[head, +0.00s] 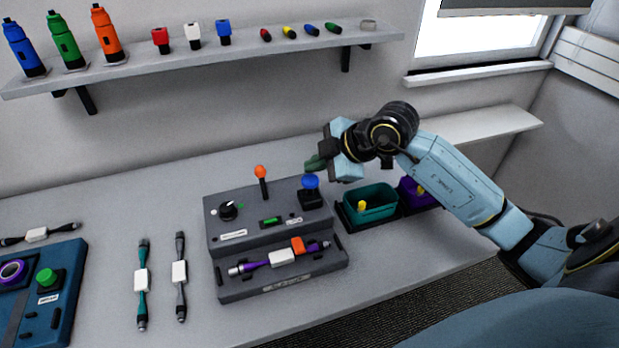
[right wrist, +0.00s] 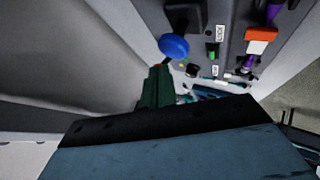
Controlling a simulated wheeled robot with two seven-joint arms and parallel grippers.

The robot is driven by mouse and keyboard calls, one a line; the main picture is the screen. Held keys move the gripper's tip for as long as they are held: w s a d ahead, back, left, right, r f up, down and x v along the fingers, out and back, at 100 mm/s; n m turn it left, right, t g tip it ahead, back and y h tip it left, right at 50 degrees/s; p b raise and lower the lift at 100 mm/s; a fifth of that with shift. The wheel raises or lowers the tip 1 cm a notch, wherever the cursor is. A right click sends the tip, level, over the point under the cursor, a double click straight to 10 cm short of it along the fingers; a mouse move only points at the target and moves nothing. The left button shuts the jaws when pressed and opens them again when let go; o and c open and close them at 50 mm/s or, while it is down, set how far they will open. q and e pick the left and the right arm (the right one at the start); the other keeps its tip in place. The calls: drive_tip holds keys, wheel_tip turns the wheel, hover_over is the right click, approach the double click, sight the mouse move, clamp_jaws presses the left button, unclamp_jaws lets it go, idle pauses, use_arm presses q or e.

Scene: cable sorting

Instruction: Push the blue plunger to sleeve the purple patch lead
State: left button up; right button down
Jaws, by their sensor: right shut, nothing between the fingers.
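The blue plunger (head: 311,182) stands at the right end of the grey machine (head: 235,247). Its round blue head also shows in the right wrist view (right wrist: 173,46). The purple patch lead (head: 257,266) lies in the machine's front trough, with a white block and an orange piece (head: 298,244) along it. My right gripper (head: 315,163) is shut and empty, with dark green fingertips. It appears just above the blue head in the head view. In the right wrist view its fingers (right wrist: 156,88) are beside the blue head, with a gap visible. My left gripper is not in view.
An orange-knobbed lever (head: 260,172) and a black dial (head: 228,210) stand on the machine. A teal bin (head: 371,205) and a purple bin (head: 408,192) are to its right. Two leads (head: 142,280) lie to its left, near a blue board (head: 62,310). A shelf (head: 200,60) hangs above.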

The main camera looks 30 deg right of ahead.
sight(310, 179)
idle(0.4)
drive_tip(key=shift+f, duration=0.5)
drive_tip(key=shift+f+b, duration=0.7)
drive_tip(key=shift+f, duration=0.6)
idle(1.0)
drive_tip(key=shift+r, duration=0.1)
drive_tip(key=shift+r+p, duration=1.7)
drive_tip(key=shift+p, duration=0.3)
wheel_tip(310, 179, up, 6)
drive_tip(key=p, duration=0.6)
